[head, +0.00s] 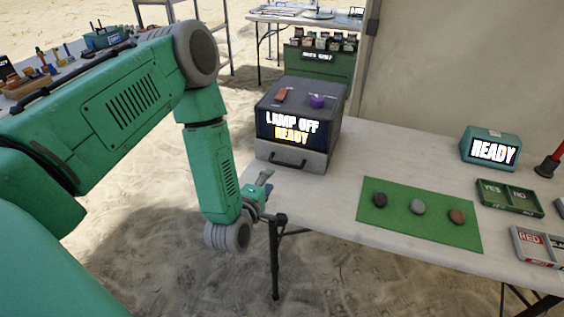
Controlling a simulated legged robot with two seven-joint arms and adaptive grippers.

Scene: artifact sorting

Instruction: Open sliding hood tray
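The hood (297,104) is a dark grey box at the table's left end, with a lit panel reading "LAMP OFF READY". Its light grey sliding tray (312,160) sits at the bottom, looks closed, and has a dark bar handle (287,162) on its front. My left gripper (267,182) is below and left of the handle, by the table's left edge, and apart from the handle. It is small and partly hidden by my green wrist, so its opening is unclear. My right gripper is out of view.
A green mat (418,233) with three stones lies right of the hood. A teal READY box (490,148), a YES/NO tray (509,198) and a RED tray (540,247) stand further right. A reddish item and a purple one (317,101) lie on the hood. Table between is clear.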

